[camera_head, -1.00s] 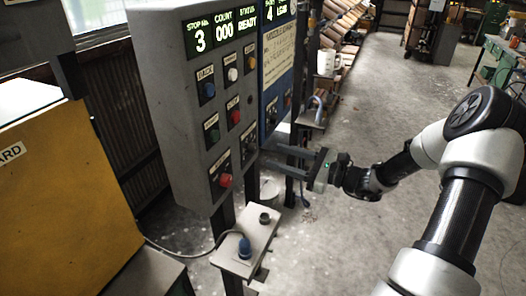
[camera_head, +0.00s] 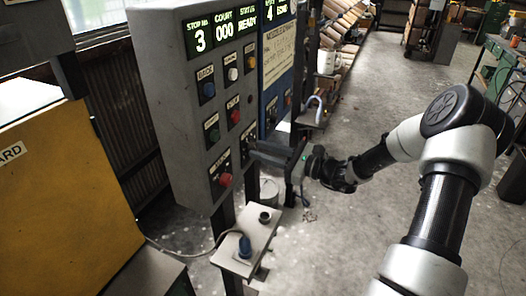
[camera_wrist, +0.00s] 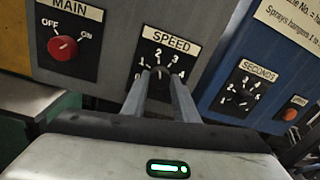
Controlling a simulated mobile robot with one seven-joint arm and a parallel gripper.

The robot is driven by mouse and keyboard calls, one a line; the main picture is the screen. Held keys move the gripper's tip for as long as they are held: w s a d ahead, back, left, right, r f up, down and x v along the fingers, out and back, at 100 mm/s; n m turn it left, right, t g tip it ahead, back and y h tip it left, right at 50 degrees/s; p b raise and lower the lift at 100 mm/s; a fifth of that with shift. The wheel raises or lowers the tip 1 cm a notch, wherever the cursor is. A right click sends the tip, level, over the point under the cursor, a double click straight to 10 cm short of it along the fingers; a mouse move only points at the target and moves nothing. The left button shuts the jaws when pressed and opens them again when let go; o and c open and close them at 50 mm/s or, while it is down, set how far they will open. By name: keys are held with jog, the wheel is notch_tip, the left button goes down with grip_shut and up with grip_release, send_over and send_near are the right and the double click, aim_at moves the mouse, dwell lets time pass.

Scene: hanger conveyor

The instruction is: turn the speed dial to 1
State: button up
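The speed dial's black plate (camera_wrist: 158,55) shows in the wrist view under a SPEED label, with white numbers around its knob. My gripper (camera_wrist: 162,76) reaches up to this dial. Its two fingers are apart, with their tips at the knob, one on each side. In the head view my gripper (camera_head: 256,149) is at the right edge of the grey panel's front, over the speed dial (camera_head: 247,138).
The red MAIN knob (camera_wrist: 63,48) is left of the dial, and the SECONDS dial (camera_wrist: 243,91) is on the blue panel (camera_wrist: 225,60) to the right. The grey box (camera_head: 165,100) carries several push buttons.

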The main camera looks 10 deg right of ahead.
jog(key=shift+f+n+b, duration=0.15)
jog(key=shift+n+b, duration=0.15)
jog(key=shift+b, duration=0.1)
jog(key=shift+n+b, duration=3.8)
jog(key=shift+n, duration=0.3)
jog(key=o, duration=1.1)
jog(key=shift+c, duration=0.2)
jog(key=shift+d, duration=0.1)
